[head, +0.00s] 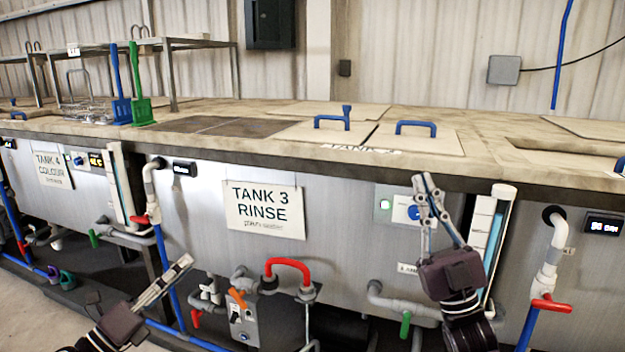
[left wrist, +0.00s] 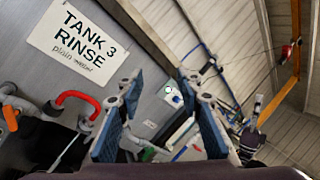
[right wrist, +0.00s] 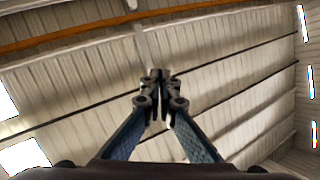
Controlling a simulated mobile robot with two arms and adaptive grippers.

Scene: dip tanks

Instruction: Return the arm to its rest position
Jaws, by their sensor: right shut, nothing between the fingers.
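My right gripper (head: 424,184) is raised in front of the steel front of tank 3, fingers pointing up. Its fingertips (right wrist: 160,80) meet in the right wrist view, with nothing between them. It overlaps a small control panel and stands left of a sight tube in the head view. My left gripper (head: 184,263) is at the lower left, low in front of the tank. In the left wrist view its fingers (left wrist: 165,90) are spread apart with nothing between them. Whether either gripper touches the tank cannot be told.
The tank 3 rinse sign (head: 263,209) is on the steel front. Below it are a red-handled pipe (head: 288,264) and a grey box (head: 243,318). A green valve handle (head: 405,324) is below my right gripper. Lids with blue handles (head: 415,128) lie on top. Blue and green paddles (head: 139,85) stand at left.

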